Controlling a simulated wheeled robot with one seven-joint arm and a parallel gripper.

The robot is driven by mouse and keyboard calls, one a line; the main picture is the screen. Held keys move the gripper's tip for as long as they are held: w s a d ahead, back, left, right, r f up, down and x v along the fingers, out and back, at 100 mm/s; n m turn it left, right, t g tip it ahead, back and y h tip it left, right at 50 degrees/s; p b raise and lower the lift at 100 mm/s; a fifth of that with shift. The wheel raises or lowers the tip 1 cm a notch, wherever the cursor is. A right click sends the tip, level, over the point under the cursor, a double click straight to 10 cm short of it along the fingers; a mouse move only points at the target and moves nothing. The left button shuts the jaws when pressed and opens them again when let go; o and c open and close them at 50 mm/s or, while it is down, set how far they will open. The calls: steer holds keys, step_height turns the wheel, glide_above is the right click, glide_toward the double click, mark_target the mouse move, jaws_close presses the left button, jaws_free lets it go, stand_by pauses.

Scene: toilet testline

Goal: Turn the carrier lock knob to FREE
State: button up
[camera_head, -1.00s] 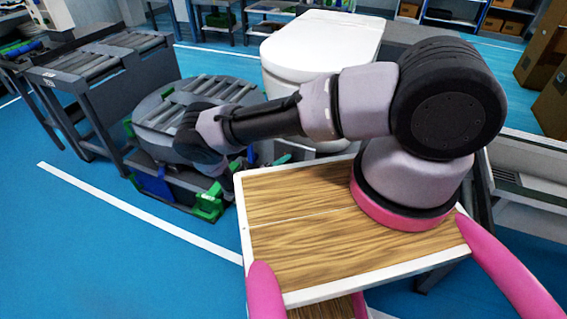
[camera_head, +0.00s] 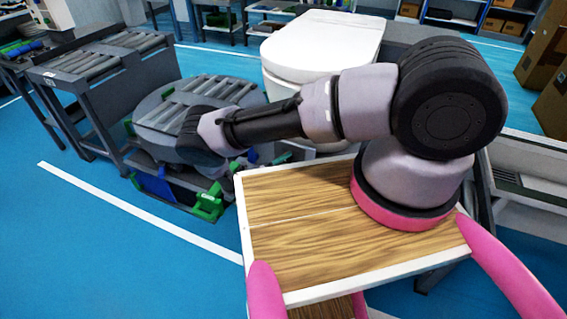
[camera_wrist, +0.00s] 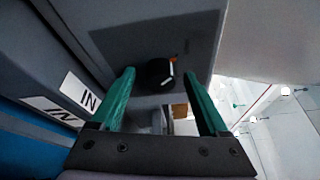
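The knob (camera_wrist: 154,74) is black and round with a pale pointer mark, and sits on a dark grey panel (camera_wrist: 120,30) in the wrist view. A small orange mark shows just above it, at its upper right. My gripper (camera_wrist: 160,82) has two green fingers spread apart, one on each side of the knob, with clear gaps to it in the picture. I cannot tell how far the fingertips are from the panel. No lettering for FREE is readable. In the head view my arm hides the gripper and the knob.
A round roller turntable (camera_head: 165,112) with green and blue fittings stands beside my arm. A roller conveyor (camera_head: 95,60) is at the left, and a white toilet (camera_head: 320,45) stands behind my arm. "IN" labels (camera_wrist: 75,88) show left of the knob. Blue floor is clear in front.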

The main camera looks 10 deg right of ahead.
steer(key=v, duration=1)
steer(key=shift+s+a, duration=0.2)
steer(key=shift+a, duration=0.15)
